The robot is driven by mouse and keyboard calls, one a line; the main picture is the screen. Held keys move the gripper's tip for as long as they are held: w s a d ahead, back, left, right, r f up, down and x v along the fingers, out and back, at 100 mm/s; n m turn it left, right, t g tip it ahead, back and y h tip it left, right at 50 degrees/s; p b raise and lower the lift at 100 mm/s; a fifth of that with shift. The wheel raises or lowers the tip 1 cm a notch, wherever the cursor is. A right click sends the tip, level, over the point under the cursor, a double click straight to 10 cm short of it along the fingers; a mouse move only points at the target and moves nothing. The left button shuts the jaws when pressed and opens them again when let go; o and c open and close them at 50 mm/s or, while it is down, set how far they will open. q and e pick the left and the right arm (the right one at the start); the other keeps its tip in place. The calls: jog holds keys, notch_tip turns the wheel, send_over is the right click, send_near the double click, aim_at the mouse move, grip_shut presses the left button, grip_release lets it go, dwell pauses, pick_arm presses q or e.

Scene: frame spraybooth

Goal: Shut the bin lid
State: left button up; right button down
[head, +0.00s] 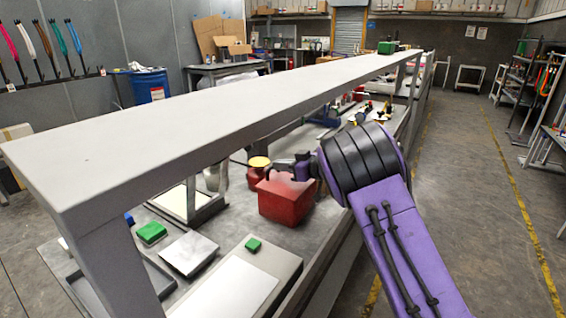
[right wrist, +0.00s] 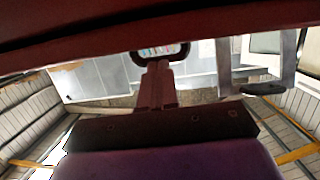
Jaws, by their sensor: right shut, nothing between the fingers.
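The red bin (head: 287,201) stands on the grey bench under the long shelf. Its top looks closed or nearly so, but my gripper covers part of it and I cannot tell whether the lid is fully down. My right gripper (head: 286,168) is shut and empty at the bin's top, close above its back edge; I cannot tell whether it touches. In the right wrist view the shut gripper (right wrist: 158,52) points away from the camera, and a dark red surface fills the top of the picture. My left gripper is not in view.
The long grey shelf (head: 200,115) runs above the bench, close to my right arm. A red container with a yellow top (head: 259,163) stands just behind the bin. Green blocks (head: 151,232) and flat plates lie at the front left. The aisle at the right is clear.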

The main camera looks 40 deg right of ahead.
aim_at(288, 180)
jog(key=r+p, duration=0.1)
jog(key=p, duration=0.1)
jog(key=s+r+p, duration=0.1)
jog(key=r, duration=0.1)
jog(key=r+p, duration=0.1)
jog(key=p, duration=0.1)
jog(key=shift+s+d+r+p, duration=0.3)
jog(key=shift+s+d+r, duration=0.05)
jog(key=shift+s, duration=0.05)
jog(key=s+b, duration=0.1)
jog(key=s+d+f+b, duration=0.1)
jog(key=shift+s+d+b, duration=0.1)
jog(key=shift+s+b, duration=0.2)
jog(key=shift+s, duration=0.1)
jog(key=b+v, duration=0.1)
jog(key=v, duration=0.6)
jog(key=shift+s, duration=0.2)
